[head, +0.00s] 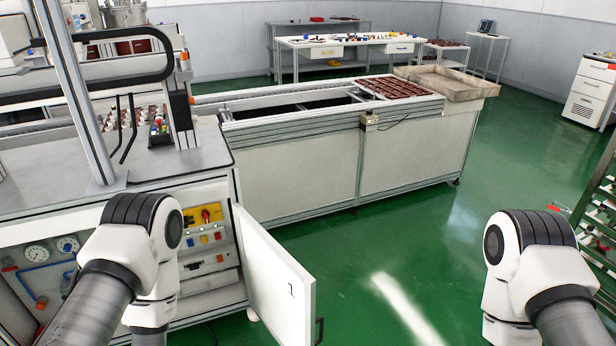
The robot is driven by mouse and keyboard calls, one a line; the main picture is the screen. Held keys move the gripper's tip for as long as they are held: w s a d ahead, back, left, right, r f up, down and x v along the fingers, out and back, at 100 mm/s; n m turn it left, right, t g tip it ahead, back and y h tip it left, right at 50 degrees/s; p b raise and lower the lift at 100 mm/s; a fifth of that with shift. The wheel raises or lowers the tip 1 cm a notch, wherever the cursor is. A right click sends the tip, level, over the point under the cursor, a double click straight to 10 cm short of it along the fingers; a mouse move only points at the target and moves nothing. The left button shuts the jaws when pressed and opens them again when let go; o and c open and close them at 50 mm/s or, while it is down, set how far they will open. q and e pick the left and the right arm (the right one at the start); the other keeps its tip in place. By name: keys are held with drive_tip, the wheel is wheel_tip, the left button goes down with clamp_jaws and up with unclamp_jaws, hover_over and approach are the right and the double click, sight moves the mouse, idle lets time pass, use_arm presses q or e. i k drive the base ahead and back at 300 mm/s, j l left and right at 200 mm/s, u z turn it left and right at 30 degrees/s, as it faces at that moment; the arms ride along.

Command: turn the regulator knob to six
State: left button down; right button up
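A cabinet with an open front stands at the lower left. A small orange-red part (40,302) sits low beside the tubing. I cannot tell which part is the regulator knob, and no numbers are readable. A red rotary switch on a yellow plate (208,215) is on the electrical panel to the right. My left arm covers part of the cabinet between them. Neither gripper is in view; only arm links show.
The cabinet's white door (272,275) stands open into the aisle, its handle at the lower right. A long conveyor (310,165) runs behind, with a beige tray (450,84) at its end. The green floor (400,245) between my arms is clear. A rack (600,225) stands at the right edge.

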sight(67, 248)
drive_tip(key=l+u, duration=0.1)
drive_tip(key=u, duration=0.25)
drive_tip(key=i+l+u, duration=0.1)
drive_tip(key=u, duration=0.3)
drive_tip(key=l+u, duration=0.15)
drive_tip(key=u, duration=0.2)
drive_tip(key=l+u, duration=0.2)
drive_tip(key=l, duration=0.35)
drive_tip(key=l+u, duration=0.2)
drive_tip(key=l, duration=0.4)
drive_tip(key=k+l+u, duration=0.2)
drive_tip(key=l, duration=0.35)
drive_tip(key=l+u, duration=0.2)
drive_tip(key=l, duration=0.35)
drive_tip(key=k+l, duration=0.55)
drive_tip(key=k, duration=0.2)
drive_tip(key=i+u, duration=0.5)
drive_tip(key=i, duration=0.95)
